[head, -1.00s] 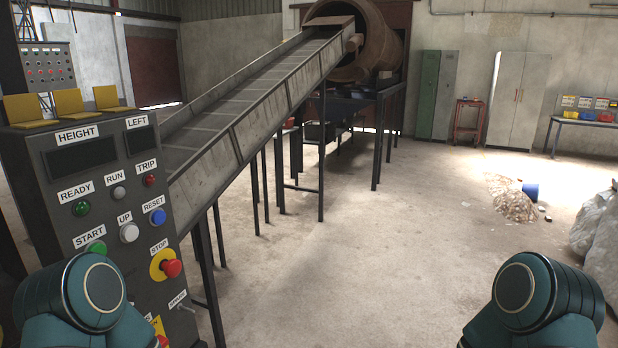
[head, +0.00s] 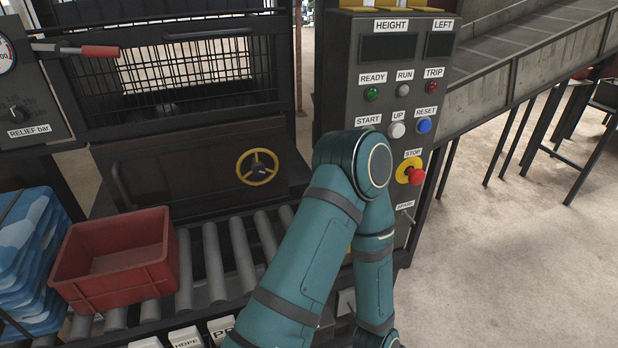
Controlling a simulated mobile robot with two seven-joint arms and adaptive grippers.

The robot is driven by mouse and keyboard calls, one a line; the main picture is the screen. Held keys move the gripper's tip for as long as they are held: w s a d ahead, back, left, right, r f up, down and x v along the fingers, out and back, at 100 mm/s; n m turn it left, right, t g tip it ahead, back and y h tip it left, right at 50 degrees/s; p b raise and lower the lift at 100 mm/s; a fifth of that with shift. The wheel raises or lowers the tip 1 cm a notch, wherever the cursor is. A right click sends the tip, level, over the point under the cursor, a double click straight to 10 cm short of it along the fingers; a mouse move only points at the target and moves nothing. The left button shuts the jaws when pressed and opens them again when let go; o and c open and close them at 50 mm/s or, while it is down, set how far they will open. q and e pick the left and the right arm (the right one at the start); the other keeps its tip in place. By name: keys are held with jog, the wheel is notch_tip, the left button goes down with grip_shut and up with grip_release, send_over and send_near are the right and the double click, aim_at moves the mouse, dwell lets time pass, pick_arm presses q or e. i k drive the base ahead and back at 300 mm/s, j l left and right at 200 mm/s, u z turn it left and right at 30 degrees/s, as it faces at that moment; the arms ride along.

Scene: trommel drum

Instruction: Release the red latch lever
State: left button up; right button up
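A lever with a red grip (head: 100,51) and a metal shank lies nearly level at the upper left, in front of a dark barred gate (head: 190,65). Its shank runs left to a grey panel marked RELIEF bar (head: 28,133). I cannot tell whether the lever is latched. One of my teal arms crosses the lower middle, its elbow bent in front of the control box; its hand is out of frame. No gripper shows, and nothing of mine touches the lever.
A yellow handwheel (head: 257,167) sits below the gate. A red bin (head: 118,262) stands on the roller conveyor (head: 213,262), beside a blue-and-white stack (head: 28,255). The control box (head: 340,80) and inclined conveyor (head: 505,75) are to the right. Open floor (head: 530,260) lies at lower right.

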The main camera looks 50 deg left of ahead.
aim_at(64, 48)
jog(key=u, duration=2.65)
jog(key=k+l, duration=0.05)
